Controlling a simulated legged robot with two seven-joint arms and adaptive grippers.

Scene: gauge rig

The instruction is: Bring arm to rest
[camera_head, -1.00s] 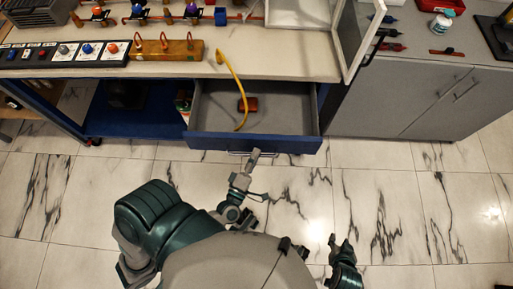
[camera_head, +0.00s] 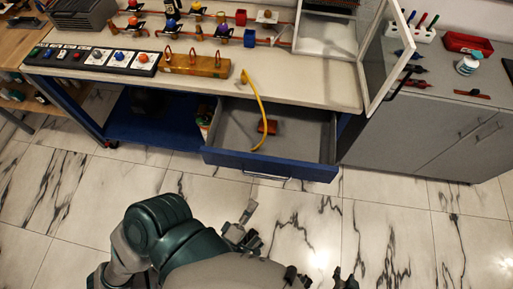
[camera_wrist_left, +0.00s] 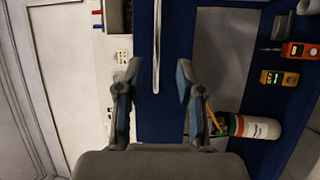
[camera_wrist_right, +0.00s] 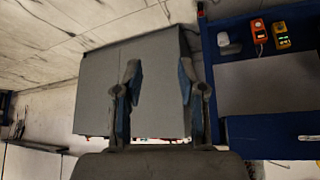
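My left gripper (camera_head: 243,216) is low in the head view, over the floor in front of the open drawer. It is apart from the drawer. In the left wrist view its two fingers (camera_wrist_left: 158,70) stand apart with nothing between them. My right gripper (camera_head: 345,280) is at the bottom edge of the head view, partly cut off. In the right wrist view its fingers (camera_wrist_right: 159,68) are also spread and empty, with a grey cabinet seen behind them.
The blue-fronted drawer (camera_head: 300,170) stands open, with an orange-red object (camera_head: 268,127) inside. A yellow curved cable (camera_head: 262,110) runs from the bench edge into it. The bench (camera_head: 310,88) carries a panel and fittings. A grey cabinet (camera_head: 425,130) stands right. Marble floor (camera_head: 390,215) is clear.

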